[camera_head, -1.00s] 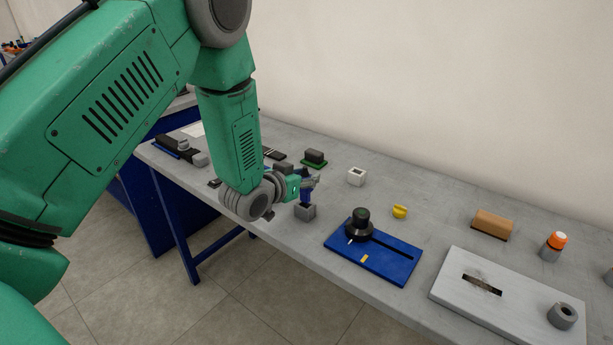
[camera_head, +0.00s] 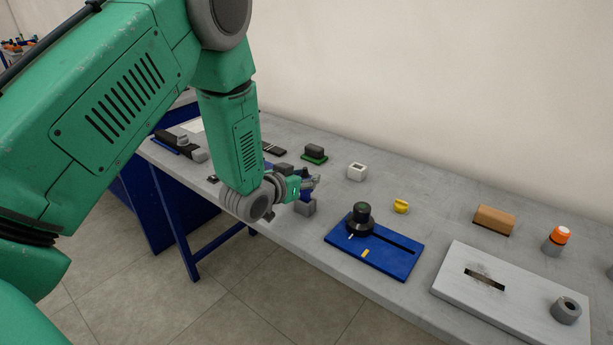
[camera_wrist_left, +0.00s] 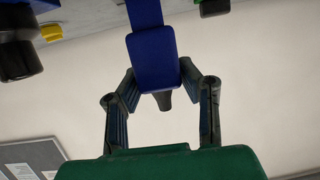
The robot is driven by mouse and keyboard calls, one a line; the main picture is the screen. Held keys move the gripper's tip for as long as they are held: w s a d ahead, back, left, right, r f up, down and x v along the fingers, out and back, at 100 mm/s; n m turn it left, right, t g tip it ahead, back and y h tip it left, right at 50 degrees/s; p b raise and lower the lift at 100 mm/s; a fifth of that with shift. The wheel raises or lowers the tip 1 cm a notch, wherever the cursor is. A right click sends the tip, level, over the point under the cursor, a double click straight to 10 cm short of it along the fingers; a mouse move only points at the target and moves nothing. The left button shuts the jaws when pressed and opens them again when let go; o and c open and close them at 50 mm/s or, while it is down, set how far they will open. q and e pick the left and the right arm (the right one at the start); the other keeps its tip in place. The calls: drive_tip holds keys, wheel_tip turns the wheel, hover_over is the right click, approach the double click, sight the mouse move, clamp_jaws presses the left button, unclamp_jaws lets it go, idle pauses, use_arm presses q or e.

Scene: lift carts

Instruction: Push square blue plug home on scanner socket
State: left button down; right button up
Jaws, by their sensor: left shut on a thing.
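The blue plug (camera_head: 305,195) is upright at the grey socket block (camera_head: 305,209) near the table's front edge. Its lower end meets the top of the block; how deep it sits cannot be told. My left gripper (camera_head: 309,184) is shut on the plug from above and behind the wrist's right side. In the left wrist view the blue plug (camera_wrist_left: 152,58) fills the space between the fingers of the left gripper (camera_wrist_left: 160,78), with a dark tapered end below it. My right gripper is not in view.
A blue board with a black knob (camera_head: 400,260) lies right of the socket. A white block (camera_head: 357,172), a green-based block (camera_head: 314,153) and a yellow part (camera_head: 401,206) stand behind. A grey slotted plate (camera_head: 450,285) is at the right. Bare table separates them.

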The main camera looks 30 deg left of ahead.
use_arm(q)
drive_tip(key=shift+f+b, duration=0.8)
drive_tip(key=shift+f, duration=0.4)
drive_tip(key=c, duration=0.6)
unclamp_jaws()
drive_tip(key=shift+o, duration=0.2)
drive_tip(key=shift+s+r, duration=0.1)
drive_tip(key=shift+s, duration=0.1)
drive_tip(key=shift+p+v, duration=1.05)
drive_tip(key=shift+v, duration=1.2)
drive_tip(key=v, duration=1.2)
